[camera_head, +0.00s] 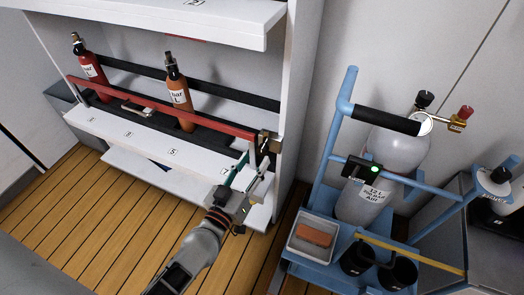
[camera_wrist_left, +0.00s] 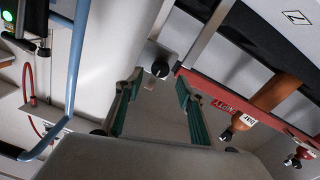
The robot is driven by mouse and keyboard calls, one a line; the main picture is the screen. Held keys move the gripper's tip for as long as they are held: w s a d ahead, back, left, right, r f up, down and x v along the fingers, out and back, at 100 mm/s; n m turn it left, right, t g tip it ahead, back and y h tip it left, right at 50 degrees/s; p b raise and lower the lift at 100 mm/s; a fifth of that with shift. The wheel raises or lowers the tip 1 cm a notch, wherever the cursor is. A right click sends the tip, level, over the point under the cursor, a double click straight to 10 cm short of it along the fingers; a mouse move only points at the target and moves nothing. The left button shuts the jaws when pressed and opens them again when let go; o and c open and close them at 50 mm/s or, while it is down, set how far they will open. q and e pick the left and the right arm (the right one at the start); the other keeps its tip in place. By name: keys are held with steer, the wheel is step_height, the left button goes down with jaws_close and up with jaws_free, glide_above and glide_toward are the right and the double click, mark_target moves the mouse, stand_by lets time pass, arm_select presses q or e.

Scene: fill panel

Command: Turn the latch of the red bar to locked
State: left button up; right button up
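The red bar (camera_head: 160,104) runs across the front of the shelf, and it also shows in the wrist view (camera_wrist_left: 245,114). At its right end is a small dark and brass fitting (camera_head: 268,143), which looks like the latch; its turn position is too small to tell. In the wrist view a dark knob on a pale mount (camera_wrist_left: 160,68) sits beyond my fingertips, beside the bar's end. My left gripper (camera_head: 250,168) is just below and in front of this end. Its green-padded fingers (camera_wrist_left: 157,90) are apart and empty, with no visible contact. My right gripper is out of view.
A red bottle (camera_head: 93,76) and an orange bottle (camera_head: 179,97) stand behind the bar. The shelf's side wall (camera_head: 291,105) is close right of the fitting. A blue cylinder trolley (camera_head: 329,146) stands further right. The wooden floor (camera_head: 110,215) is open at front left.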

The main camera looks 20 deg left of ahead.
mark_target(261, 152)
arm_select(q)
steer(key=w, duration=0.3)
steer(key=shift+w+d+f, duration=0.1)
steer(key=shift+w+d, duration=0.05)
steer(key=shift+w, duration=0.6)
steer(key=shift+d, duration=0.1)
jaws_close()
